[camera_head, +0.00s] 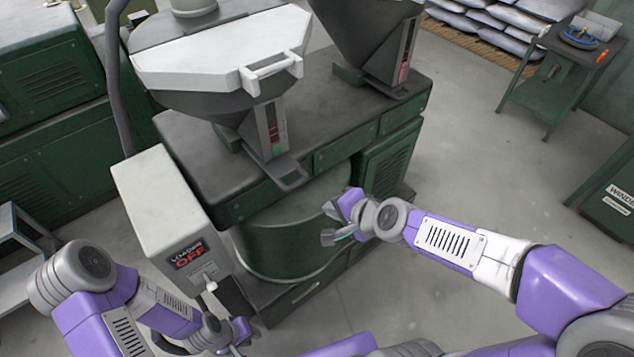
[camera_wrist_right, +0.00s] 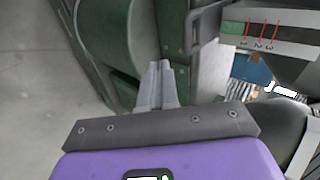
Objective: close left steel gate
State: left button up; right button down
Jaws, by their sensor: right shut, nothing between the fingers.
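The left steel gate (camera_head: 287,172) is a grey slide plate with a slotted pull end. It sticks out toward the front below the left hopper (camera_head: 222,62), beside a scale with red marks. My right gripper (camera_head: 331,222) is to the right of and lower than the gate's pull end, apart from it, in front of the green drum housing. In the right wrist view its fingers (camera_wrist_right: 158,85) are together with nothing between them. My left gripper (camera_head: 238,336) is low at the bottom, near the control box; its fingers are too small and partly hidden to read.
A white control box (camera_head: 168,205) marked "LOADING OFF" stands left of the drum housing (camera_head: 290,235). A right hopper (camera_head: 365,35) has its own gate (camera_head: 392,88). A green side table (camera_head: 565,65) stands at the upper right.

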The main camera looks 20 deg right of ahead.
jog(key=w+a+f+b, duration=0.3)
jog(key=w, duration=0.7)
jog(key=shift+a+f+m+t+b, duration=0.2)
jog(key=shift+f+m+t+b, duration=0.1)
jog(key=shift+f+m+t, duration=0.1)
dwell(0.3)
